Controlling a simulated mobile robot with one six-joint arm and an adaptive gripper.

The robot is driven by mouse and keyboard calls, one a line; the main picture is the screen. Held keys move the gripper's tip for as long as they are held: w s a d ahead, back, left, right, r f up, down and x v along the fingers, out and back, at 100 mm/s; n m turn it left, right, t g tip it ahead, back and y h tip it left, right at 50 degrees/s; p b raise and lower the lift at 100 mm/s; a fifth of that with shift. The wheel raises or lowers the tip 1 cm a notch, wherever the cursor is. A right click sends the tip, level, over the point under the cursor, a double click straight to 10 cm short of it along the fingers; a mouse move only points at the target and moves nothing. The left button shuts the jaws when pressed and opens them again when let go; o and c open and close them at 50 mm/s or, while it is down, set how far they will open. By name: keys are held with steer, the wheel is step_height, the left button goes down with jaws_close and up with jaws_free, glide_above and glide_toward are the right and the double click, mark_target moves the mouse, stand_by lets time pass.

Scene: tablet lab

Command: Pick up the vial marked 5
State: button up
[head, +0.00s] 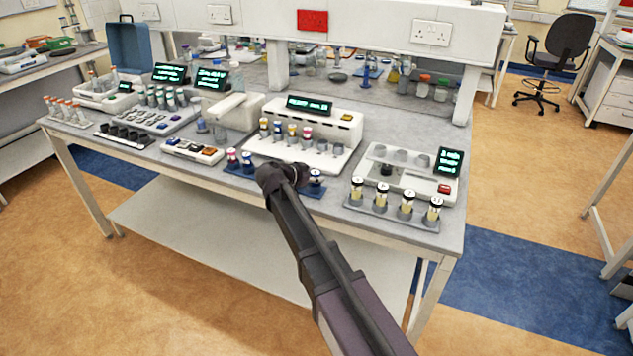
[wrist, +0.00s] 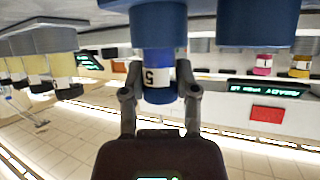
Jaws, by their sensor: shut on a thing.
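The vial marked 5 (wrist: 157,77) shows upside down in the wrist view, with a white label, a black 5 and a blue cap. Its far end sits in a blue cup (wrist: 158,22) of the rack. My gripper (wrist: 160,97) has its two fingers closed on the vial from both sides near the cap. In the head view my gripper (head: 282,178) is over the middle of the blue rack (head: 312,192) at the bench's front edge, and my arm hides the held vial.
A white machine (head: 325,122) with several vials stands behind. A grey rack (head: 377,216) of yellowish vials is at right.

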mark_target(315, 173)
steer(key=shift+r, duration=0.1)
stand_by(0.3)
step_height(315, 173, up, 4)
steer(key=p, duration=0.4)
steer(key=s+a+p, duration=0.1)
steer(key=s, duration=1.5)
steer(key=shift+a+r, duration=0.3)
steer(key=shift+r, duration=0.1)
